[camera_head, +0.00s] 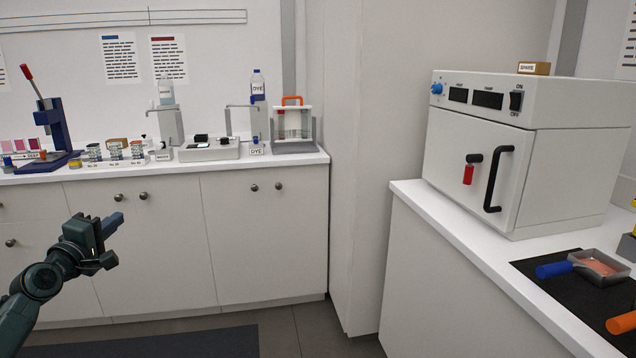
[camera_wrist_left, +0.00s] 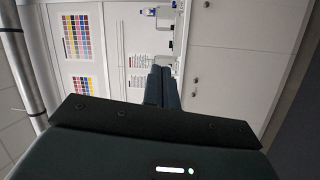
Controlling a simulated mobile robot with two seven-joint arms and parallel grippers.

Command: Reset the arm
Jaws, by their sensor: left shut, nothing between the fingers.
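My left gripper (camera_head: 113,224) is at the lower left of the head view, in the air in front of the white cabinet doors. Its two fingers are together with nothing between them. In the left wrist view the shut fingers (camera_wrist_left: 161,88) point up the picture toward the cabinets and wall, which appear sideways. My left arm comes in from the lower left corner. My right gripper is in neither view.
A white counter (camera_head: 100,183) along the back holds a blue press (camera_head: 55,125), jars and bottles. At right, another counter (camera_head: 450,230) carries a white oven (camera_head: 480,150) and a blue-handled pan (camera_head: 600,268) on a black mat. Open floor (camera_head: 310,330) lies between.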

